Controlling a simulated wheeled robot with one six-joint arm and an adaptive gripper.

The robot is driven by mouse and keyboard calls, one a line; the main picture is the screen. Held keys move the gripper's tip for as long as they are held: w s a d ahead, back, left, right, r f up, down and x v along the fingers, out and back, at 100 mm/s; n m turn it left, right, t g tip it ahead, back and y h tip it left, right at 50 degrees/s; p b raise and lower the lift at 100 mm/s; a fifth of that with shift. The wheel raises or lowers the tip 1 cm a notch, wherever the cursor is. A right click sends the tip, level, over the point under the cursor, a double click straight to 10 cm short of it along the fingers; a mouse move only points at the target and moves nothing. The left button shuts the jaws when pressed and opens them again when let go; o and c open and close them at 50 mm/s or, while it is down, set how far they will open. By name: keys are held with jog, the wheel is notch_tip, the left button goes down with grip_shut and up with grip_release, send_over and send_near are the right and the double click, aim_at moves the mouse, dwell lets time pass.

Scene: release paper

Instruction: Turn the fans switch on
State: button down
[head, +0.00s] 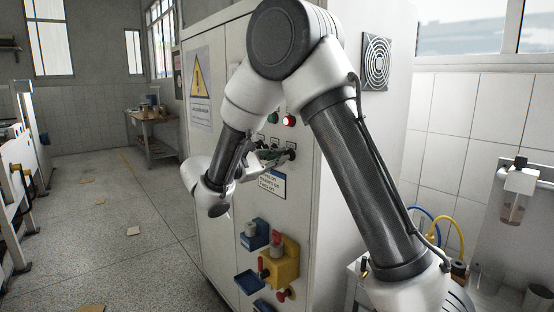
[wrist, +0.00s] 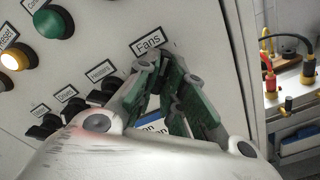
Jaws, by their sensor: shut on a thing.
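The fans switch (head: 291,154) is a dark knob on the front of the pale control cabinet (head: 228,200). My gripper (head: 278,156) is up against the panel at this knob. In the wrist view the "Fans" label (wrist: 148,40) is just beyond the green fingertips of my gripper (wrist: 166,62). The fingers come together below that label and are shut on the fans switch. The fingers hide most of the knob, so its angle cannot be read.
In the wrist view, black knobs for heaters (wrist: 107,86) and other functions sit in a row to the left. A green button (wrist: 54,22) and a lit yellow button (wrist: 14,60) are above them. A yellow-and-red switch box (head: 284,264) is lower on the cabinet.

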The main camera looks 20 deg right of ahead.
jog(key=c, duration=1.5)
grip_release()
jog(key=v, duration=1.2)
